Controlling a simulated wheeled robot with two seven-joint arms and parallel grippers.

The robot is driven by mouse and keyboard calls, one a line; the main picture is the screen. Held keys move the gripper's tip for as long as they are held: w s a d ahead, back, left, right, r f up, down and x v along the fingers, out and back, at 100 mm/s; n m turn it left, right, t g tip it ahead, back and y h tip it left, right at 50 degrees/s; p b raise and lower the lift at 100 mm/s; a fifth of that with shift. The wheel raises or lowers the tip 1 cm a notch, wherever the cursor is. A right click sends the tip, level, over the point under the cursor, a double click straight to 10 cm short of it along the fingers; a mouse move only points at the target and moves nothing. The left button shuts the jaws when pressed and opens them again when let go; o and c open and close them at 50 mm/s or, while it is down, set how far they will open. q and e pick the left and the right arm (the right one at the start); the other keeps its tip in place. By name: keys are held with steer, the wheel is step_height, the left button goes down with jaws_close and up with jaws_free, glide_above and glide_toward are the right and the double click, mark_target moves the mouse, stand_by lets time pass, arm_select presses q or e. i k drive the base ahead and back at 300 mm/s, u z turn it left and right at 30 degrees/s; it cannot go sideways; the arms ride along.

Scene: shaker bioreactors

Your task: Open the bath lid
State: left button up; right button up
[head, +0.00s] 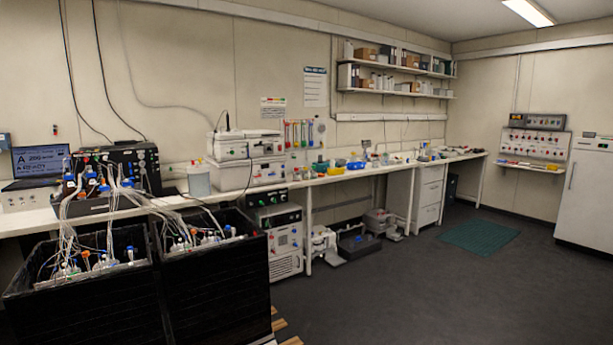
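Neither of my grippers shows in the head view. No lid stands out clearly as the bath lid. A white boxy unit (248,148) with a flat top sits on the bench at centre left, stacked on a similar white unit (250,172). Its top looks closed, but I cannot tell whether it is the bath. Two black open-topped tanks (215,290) stand in front at the left, holding several bottles with tubes and coloured caps.
A long white bench (380,172) runs along the wall with a laptop (42,165), a black tubed device (125,165) and small labware. Equipment stands under it. A white fridge (587,195) is at the right. The dark floor (420,290) is clear, with a green mat (480,236).

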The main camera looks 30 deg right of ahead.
mark_target(257, 134)
steer(key=z, duration=0.8)
steer(key=i, duration=1.35)
steer(key=z, duration=1.4)
steer(key=i, duration=4)
steer(key=u, duration=0.45)
